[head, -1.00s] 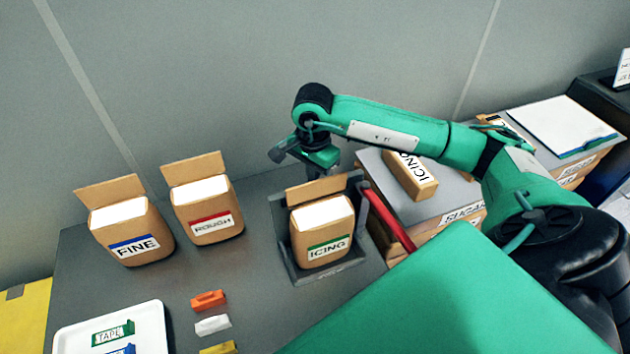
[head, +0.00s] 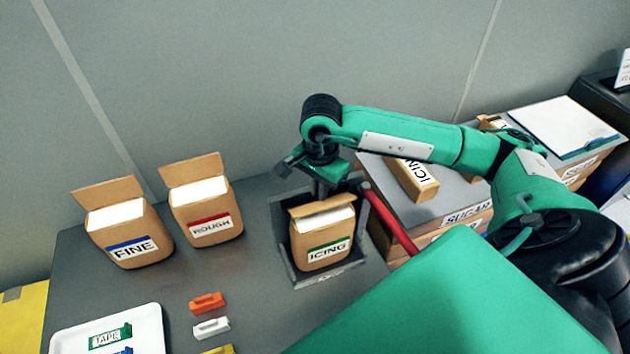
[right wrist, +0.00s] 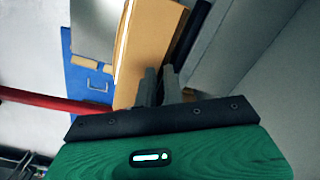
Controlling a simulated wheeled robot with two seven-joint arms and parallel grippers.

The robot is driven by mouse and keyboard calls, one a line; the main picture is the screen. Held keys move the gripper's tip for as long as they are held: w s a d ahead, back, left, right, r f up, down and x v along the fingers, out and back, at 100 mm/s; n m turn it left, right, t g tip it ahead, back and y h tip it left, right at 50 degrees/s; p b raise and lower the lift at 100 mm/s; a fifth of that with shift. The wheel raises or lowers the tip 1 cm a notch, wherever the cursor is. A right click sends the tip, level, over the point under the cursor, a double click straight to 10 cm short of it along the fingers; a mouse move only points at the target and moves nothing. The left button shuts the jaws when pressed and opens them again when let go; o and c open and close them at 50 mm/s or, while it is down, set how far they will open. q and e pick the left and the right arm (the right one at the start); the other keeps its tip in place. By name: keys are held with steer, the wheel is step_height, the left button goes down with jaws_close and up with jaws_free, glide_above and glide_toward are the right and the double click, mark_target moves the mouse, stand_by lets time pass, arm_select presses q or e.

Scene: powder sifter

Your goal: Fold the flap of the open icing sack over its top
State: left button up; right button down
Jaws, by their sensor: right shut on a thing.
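The icing sack (head: 320,241) is a brown bag with a green-edged ICING label and a white top. It stands in a dark grey holder (head: 318,281). Its brown flap (head: 322,205) leans forward at the back edge of the top, low over the rear of the white area. My right gripper (head: 318,190) reaches down behind the sack and is shut on the flap; in the right wrist view the fingers (right wrist: 158,88) meet at the brown cardboard. The fingertips are partly hidden in the head view. My left gripper is not in view.
The FINE sack (head: 128,235) and ROUGH sack (head: 208,210) stand open at left with raised flaps. A red bar (head: 388,218) lies right of the holder, beside stacked boxes (head: 440,205). Coloured clips (head: 208,302) and a white tray (head: 148,318) lie in front left.

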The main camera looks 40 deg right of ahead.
mark_target(325, 206)
steer(key=shift+s+a+f, duration=0.1)
steer(key=shift+s+a, duration=0.1)
steer(key=shift+s, duration=0.3)
steer(key=shift+s+a+f, duration=0.1)
steer(key=shift+s+a, duration=0.05)
steer(key=shift+s, duration=0.5)
steer(key=shift+s, duration=0.1)
steer(key=shift+s+a+r+b, duration=0.15)
steer(key=shift+s+b, duration=0.2)
steer(key=shift+s, duration=0.2)
steer(key=shift+w, duration=0.1)
steer(key=shift+w+d+r, duration=0.15)
steer(key=shift+w+r, duration=0.35)
steer(key=shift+r, duration=0.25)
steer(key=shift+w+d+r, duration=0.1)
steer(key=shift+w+r, duration=0.35)
steer(key=shift+r, duration=0.3)
steer(key=shift+f, duration=0.1)
steer(key=shift+f, duration=0.1)
